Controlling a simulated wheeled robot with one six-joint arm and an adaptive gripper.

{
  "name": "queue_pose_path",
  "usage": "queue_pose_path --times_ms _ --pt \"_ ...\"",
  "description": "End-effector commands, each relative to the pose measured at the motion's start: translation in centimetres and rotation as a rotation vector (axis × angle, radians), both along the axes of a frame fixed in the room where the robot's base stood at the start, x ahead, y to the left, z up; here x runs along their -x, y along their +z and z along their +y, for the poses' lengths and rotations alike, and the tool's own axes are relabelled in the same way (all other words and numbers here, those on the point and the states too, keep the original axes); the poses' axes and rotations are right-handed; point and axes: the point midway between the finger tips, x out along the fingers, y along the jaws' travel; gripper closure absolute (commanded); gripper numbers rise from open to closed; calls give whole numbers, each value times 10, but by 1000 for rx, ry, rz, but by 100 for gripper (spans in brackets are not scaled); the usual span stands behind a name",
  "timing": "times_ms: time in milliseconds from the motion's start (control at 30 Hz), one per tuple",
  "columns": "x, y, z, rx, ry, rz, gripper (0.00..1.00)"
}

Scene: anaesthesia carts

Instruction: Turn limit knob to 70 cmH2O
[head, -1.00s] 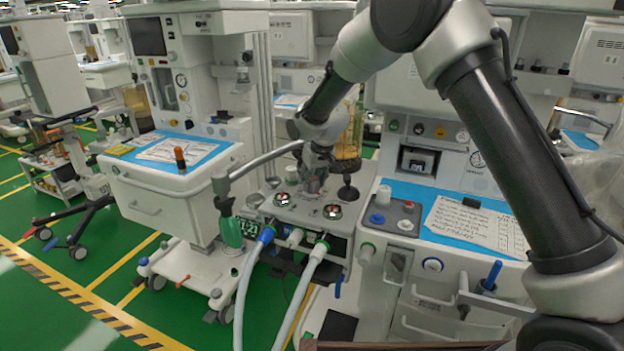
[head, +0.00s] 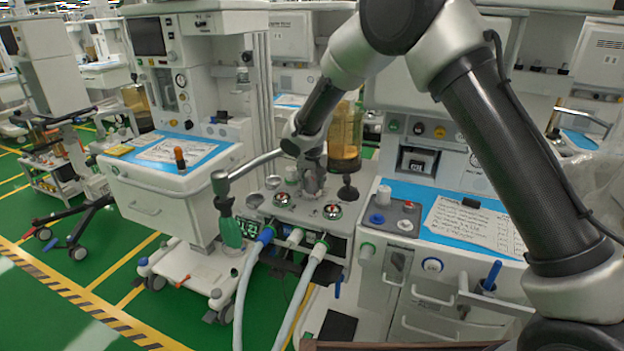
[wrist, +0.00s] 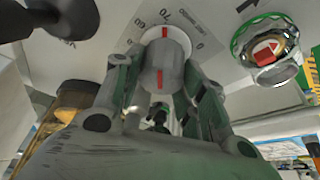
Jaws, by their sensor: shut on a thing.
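The limit knob (wrist: 160,68) is a pale grey cylinder with a red line on its side and another on its white skirt. In the wrist view, the skirt's red line points at about the printed 70 on the dial scale (wrist: 165,15); the 60 is to its left and the 0 to its right. My gripper (wrist: 162,85) is shut on the knob, one green-and-grey finger on each side. In the head view my gripper (head: 313,184) reaches down onto the top panel (head: 306,212) of the middle unit; the knob is hidden there.
A black knob (head: 347,190) stands to the right, below an amber canister (head: 345,140). A metal arm (head: 250,165) runs along the left.

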Motion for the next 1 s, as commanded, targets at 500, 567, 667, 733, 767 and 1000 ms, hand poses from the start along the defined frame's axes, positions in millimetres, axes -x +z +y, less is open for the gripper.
queue_pose_path --times_ms 500,567,667,733,767,1000 --pt "0 0 0 0 0 1 38" --pt "0 0 0 0 0 1 38" --pt "0 0 0 0 0 1 38" --pt "1 2 0 -1 0 0 38" --pt "1 4 0 -1 0 -1 38" --pt "17 44 0 -2 2 -3 38"
